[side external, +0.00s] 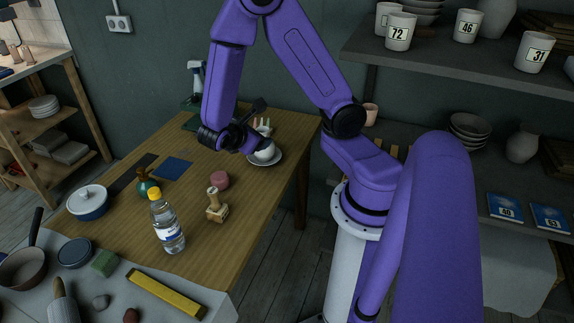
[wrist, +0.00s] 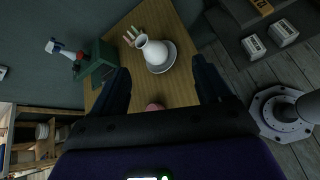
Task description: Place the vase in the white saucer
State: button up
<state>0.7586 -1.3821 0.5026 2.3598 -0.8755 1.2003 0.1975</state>
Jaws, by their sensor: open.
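The white vase (wrist: 154,51) appears to stand upright in the white saucer (wrist: 170,64) in the wrist view, with the saucer's rim showing around its base. In the side view the vase (side external: 265,151) and saucer (side external: 278,158) are at the far right part of the wooden table, partly behind my gripper. My gripper (side external: 251,143) is just left of the vase in that picture. In the wrist view my gripper (wrist: 164,82) has its fingers wide apart with nothing between them, and the vase lies beyond the fingertips.
A spray bottle (side external: 196,77) stands at the back. Upright pale pegs (wrist: 133,36) stand close beside the vase.

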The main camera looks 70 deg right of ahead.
jog(key=s+a+r+y, duration=0.3)
jog(key=s+a+y, duration=0.3)
jog(key=s+a, duration=0.1)
jog(key=s+a+r+y, duration=0.3)
jog(key=s+a+y, duration=0.3)
jog(key=s+a, duration=0.2)
jog(key=shift+s+a+m, duration=0.2)
jog(key=shift+a+m, duration=0.2)
jog(key=shift+a, duration=0.2)
